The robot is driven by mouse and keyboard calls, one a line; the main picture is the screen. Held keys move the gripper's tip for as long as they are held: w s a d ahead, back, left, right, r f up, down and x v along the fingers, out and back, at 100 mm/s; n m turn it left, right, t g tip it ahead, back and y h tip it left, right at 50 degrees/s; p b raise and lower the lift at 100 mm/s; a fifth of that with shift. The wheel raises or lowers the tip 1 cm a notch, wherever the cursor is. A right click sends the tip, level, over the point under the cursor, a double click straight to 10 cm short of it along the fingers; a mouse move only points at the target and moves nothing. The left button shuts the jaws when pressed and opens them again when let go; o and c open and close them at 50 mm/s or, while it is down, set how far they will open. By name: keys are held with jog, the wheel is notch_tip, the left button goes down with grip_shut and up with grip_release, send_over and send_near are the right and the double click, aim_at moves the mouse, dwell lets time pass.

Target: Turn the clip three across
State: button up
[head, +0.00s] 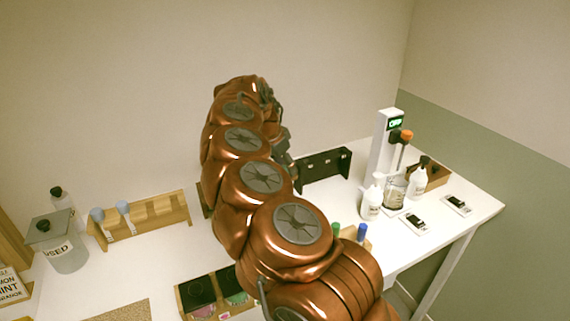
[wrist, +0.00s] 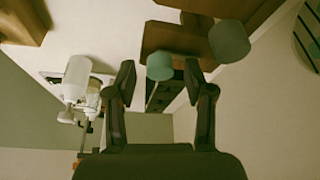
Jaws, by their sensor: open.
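My gripper (wrist: 160,82) is open in the wrist view, with its two dark fingers apart. A teal-capped stick (wrist: 160,68) shows between the fingertips; I cannot tell its depth or whether it touches them. A larger teal round cap (wrist: 228,41) is to the right, beside a brown wooden block (wrist: 168,38). In the head view my copper arm hides most of the gripper, and only dark parts show at its far side. A black upright rail (head: 323,170) with small light marks stands at the back of the table. I cannot make out which thing is the clip.
A wooden rack (head: 150,215) with two blue-capped vials and a USED jar (head: 65,248) stand left. A divided wooden box (head: 192,296) is in front. A white display post (head: 384,145), white bottles (head: 371,203) and small black-topped devices (head: 415,222) stand right.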

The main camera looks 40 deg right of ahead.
jog(key=shift+c, duration=0.2)
grip_shut()
